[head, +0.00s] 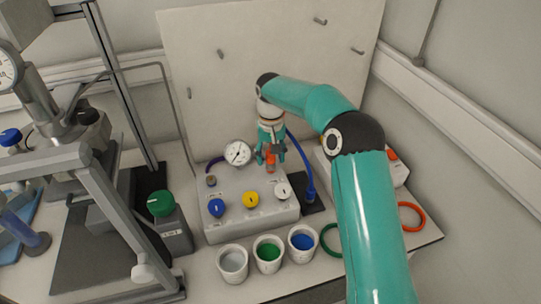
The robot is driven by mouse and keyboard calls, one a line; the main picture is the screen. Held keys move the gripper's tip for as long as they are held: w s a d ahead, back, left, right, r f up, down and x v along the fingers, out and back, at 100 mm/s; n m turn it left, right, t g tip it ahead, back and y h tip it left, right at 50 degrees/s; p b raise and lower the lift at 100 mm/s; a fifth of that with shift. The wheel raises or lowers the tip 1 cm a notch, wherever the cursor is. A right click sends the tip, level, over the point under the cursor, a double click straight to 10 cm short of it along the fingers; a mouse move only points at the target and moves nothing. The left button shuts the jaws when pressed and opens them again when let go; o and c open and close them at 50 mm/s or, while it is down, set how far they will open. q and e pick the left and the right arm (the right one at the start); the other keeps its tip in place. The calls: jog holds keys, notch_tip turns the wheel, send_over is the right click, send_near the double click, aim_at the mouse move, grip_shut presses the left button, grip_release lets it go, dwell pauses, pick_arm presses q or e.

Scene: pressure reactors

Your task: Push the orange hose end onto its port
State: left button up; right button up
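My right gripper (271,152) points down above the back of the grey valve box (236,227). Its fingers close around a small orange piece (271,163), which looks like the orange hose end. The piece is upright at the box's rear edge; I cannot tell whether it touches a port. An orange hose loop (412,205) lies at the right table edge, and my arm hides whatever runs between. My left gripper is not in view.
The box carries a gauge (237,153) and blue, yellow and white knobs. A blue hose (310,190) stands close on the right. Three cups (233,262) stand in front. A reactor frame (85,190) fills the left; a pale panel (215,65) stands behind.

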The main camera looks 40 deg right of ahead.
dwell(0.3)
notch_tip(320, 180, up, 12)
dwell(0.5)
jog(key=shift+f, duration=0.1)
dwell(0.4)
